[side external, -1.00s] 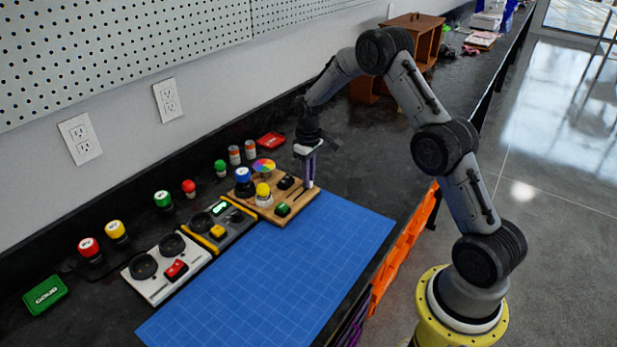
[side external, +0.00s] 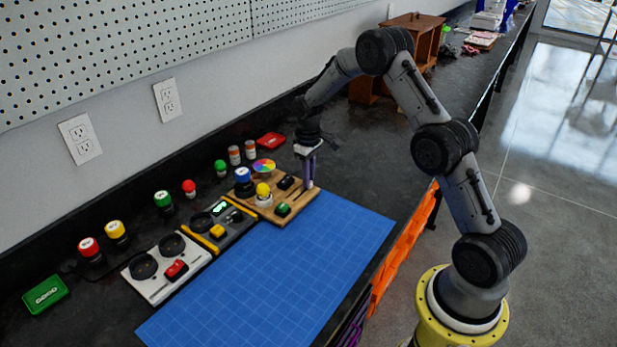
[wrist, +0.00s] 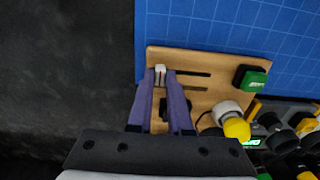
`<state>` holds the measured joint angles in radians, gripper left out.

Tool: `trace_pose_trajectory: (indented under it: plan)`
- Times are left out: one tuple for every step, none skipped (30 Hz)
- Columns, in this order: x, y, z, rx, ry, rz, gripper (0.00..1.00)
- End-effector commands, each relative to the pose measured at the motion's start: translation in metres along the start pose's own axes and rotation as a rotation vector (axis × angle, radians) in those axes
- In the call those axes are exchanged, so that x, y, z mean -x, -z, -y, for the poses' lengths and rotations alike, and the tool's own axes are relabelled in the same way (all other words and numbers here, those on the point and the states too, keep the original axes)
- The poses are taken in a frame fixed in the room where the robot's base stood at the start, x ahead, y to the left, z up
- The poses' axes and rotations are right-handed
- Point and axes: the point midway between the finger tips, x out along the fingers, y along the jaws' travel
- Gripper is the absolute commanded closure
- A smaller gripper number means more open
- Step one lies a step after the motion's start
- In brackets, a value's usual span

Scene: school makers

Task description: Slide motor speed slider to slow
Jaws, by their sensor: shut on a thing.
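The wooden control board (wrist: 218,64) lies flat, with two dark slots (wrist: 192,74) running across it. The motor speed slider appears to be the small white knob (wrist: 160,74) at the left end of the upper slot in the wrist view. My gripper (wrist: 161,73) has its two purple fingers around this knob, shut on it. In the side view my gripper (side external: 309,183) reaches down to the right edge of the wooden board (side external: 298,204); the fingers hide the knob there. I cannot read any slow or fast marking.
The board also carries a green switch (wrist: 251,80), a yellow-topped knob (wrist: 236,128) and a colour wheel (side external: 264,166). A grey-and-yellow panel (side external: 224,228) and a white panel (side external: 165,270) stand to the left. A blue mat (side external: 290,265) lies in front. Dark table to the right is clear.

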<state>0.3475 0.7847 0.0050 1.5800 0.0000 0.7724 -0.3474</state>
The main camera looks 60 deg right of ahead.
Motion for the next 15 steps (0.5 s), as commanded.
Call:
trace_pose_trajectory:
  plan:
    - [0.001, 0.001, 0.000, 0.000, -0.001, -0.002, 1.00]
    - [0.001, 0.001, 0.000, 0.000, -0.001, -0.002, 1.00]
    - [0.001, 0.001, 0.000, 0.000, -0.001, -0.002, 1.00]
    - [0.001, 0.001, 0.000, 0.000, -0.001, -0.002, 1.00]
    - [0.001, 0.001, 0.000, 0.000, -0.001, -0.002, 1.00]
    - [0.001, 0.001, 0.000, 0.000, -0.001, -0.002, 1.00]
    - [0.001, 0.001, 0.000, 0.000, -0.001, -0.002, 1.00]
    - [0.001, 0.001, 0.001, 0.000, -0.001, -0.002, 1.00]
    - [0.002, 0.001, 0.004, 0.001, -0.001, -0.002, 1.00]
    - [0.002, 0.001, 0.008, 0.003, -0.001, -0.002, 1.00]
    - [0.002, 0.001, 0.013, 0.004, 0.000, -0.002, 1.00]
    - [0.002, 0.001, 0.021, 0.005, 0.000, -0.002, 1.00]
    - [0.002, 0.001, 0.028, 0.006, 0.000, -0.002, 1.00]
    - [0.002, 0.001, 0.034, 0.007, 0.000, -0.002, 1.00]
    - [0.002, 0.001, 0.042, 0.006, -0.001, -0.003, 1.00]
